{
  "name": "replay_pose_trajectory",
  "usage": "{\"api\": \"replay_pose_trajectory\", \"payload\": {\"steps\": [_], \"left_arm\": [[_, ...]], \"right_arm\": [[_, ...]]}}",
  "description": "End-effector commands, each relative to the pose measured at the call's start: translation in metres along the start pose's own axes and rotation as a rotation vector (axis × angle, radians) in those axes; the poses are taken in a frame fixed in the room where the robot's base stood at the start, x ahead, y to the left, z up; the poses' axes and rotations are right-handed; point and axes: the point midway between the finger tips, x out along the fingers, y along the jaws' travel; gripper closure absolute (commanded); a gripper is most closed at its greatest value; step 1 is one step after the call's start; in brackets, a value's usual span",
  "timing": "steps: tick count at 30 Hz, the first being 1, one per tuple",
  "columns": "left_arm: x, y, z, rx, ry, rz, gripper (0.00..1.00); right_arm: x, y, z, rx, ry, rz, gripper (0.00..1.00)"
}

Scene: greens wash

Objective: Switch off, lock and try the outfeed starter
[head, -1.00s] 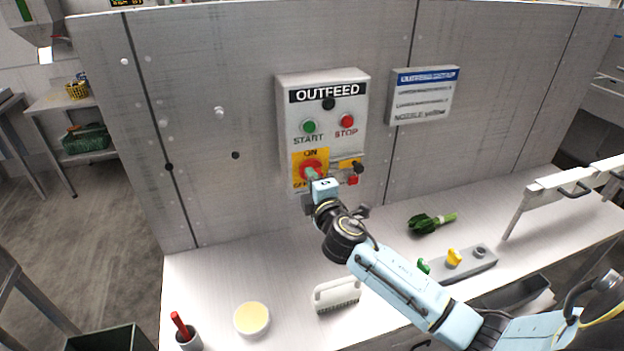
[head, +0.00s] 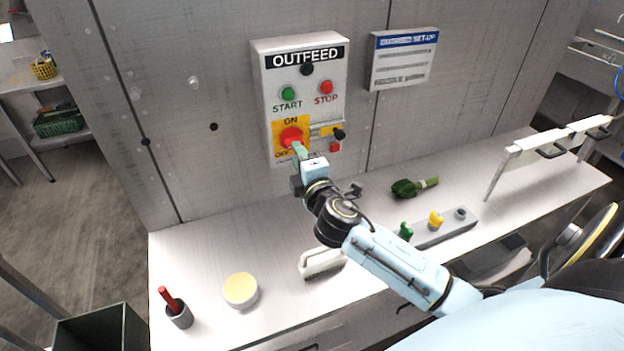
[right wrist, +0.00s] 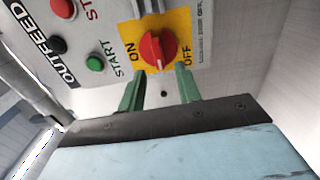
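The grey outfeed starter box (head: 257,100) is on the upright panel, with a green START button (head: 288,94) and a red STOP button (head: 325,88). Its red rotary switch (head: 291,137) sits on a yellow plate marked ON and OFF; it also shows in the right wrist view (right wrist: 158,48). I cannot tell its exact setting. My right gripper (head: 299,150) is in front of the switch; its green fingers (right wrist: 162,78) are open, apart, with the knob just beyond and between them. Beside the switch are a black knob (head: 338,134) and a small red piece (head: 335,147). My left gripper is out of view.
A sign (head: 403,58) hangs right of the box. On the bench lie a green bunch (head: 414,187), a grey holder with coloured pieces (head: 447,229), a white brush (head: 320,263), a round tub (head: 240,290) and a cup with a red handle (head: 179,313).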

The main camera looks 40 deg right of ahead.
Motion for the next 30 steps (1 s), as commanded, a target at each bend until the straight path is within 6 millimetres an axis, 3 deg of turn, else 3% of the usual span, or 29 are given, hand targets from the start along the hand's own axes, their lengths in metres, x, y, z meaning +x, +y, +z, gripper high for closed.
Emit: {"api": "replay_pose_trajectory", "payload": {"steps": [6, 12, 18, 30], "left_arm": [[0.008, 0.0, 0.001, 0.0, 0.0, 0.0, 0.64], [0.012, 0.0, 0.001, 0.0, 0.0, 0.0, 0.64], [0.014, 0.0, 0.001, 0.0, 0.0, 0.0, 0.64], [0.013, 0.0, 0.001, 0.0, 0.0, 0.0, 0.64]], "right_arm": [[-0.05, -0.003, 0.0, 0.001, 0.001, -0.004, 0.67], [-0.08, -0.002, 0.0, 0.001, 0.001, -0.002, 0.67], [-0.091, 0.0, 0.0, 0.0, 0.0, -0.001, 0.67], [-0.091, 0.0, 0.0, -0.001, 0.0, 0.0, 0.67]]}}
